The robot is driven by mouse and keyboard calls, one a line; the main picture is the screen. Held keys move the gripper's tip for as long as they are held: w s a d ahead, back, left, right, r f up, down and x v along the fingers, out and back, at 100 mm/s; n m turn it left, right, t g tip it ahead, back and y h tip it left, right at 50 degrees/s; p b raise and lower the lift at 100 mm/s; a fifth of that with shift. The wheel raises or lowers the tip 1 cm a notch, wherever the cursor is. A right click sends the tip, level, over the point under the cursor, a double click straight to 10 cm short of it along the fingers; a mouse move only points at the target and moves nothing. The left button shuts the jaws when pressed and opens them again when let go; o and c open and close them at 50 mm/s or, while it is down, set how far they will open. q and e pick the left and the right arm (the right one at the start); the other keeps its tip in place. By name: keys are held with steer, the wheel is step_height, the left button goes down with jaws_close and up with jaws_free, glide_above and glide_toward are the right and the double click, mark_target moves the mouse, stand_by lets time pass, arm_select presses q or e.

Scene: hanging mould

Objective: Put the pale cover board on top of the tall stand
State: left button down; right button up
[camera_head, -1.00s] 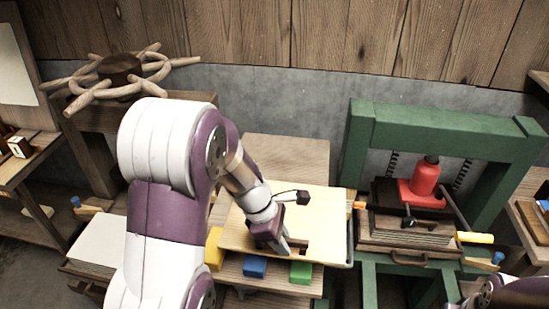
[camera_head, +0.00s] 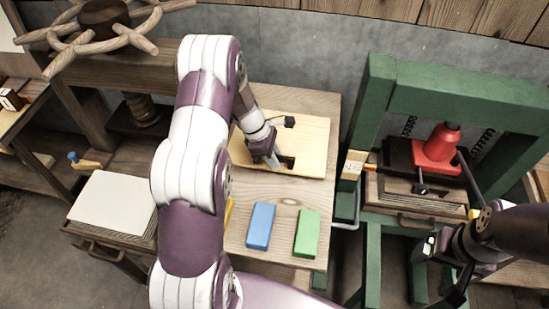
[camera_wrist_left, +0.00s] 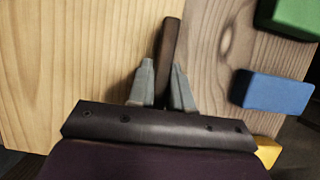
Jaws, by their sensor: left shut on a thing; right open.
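The pale cover board (camera_head: 312,130) is over the back part of a wood-topped stand (camera_head: 328,100), which I take to be the tall stand. I cannot tell whether the board touches the top. My left gripper (camera_head: 276,162) is shut on the board's dark handle (camera_head: 287,163). The wrist view shows the handle (camera_wrist_left: 168,50) between the two grey fingers (camera_wrist_left: 162,88), with the board (camera_wrist_left: 70,60) to the left. My arm hides the board's left edge. My right gripper (camera_head: 442,270) is open and empty at the lower right.
A blue block (camera_head: 260,226) and a green block (camera_head: 307,234) lie on the wood top in front of the board. A yellow block (camera_wrist_left: 267,151) is mostly hidden by my arm. A green press (camera_head: 450,95) stands right, a wooden press with spoked wheel (camera_head: 105,15) left.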

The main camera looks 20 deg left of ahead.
arm_select(q)
steer(key=shift+s+d+f, duration=0.1)
steer(key=shift+s+f, duration=0.05)
steer(key=shift+f, duration=0.75)
steer(key=c, duration=1)
jaws_free()
steer(key=shift+w, duration=0.25)
steer(key=shift+c, duration=0.2)
steer(key=shift+s, duration=0.15)
arm_select(e)
steer(key=shift+r, duration=0.2)
steer(key=shift+s, duration=0.1)
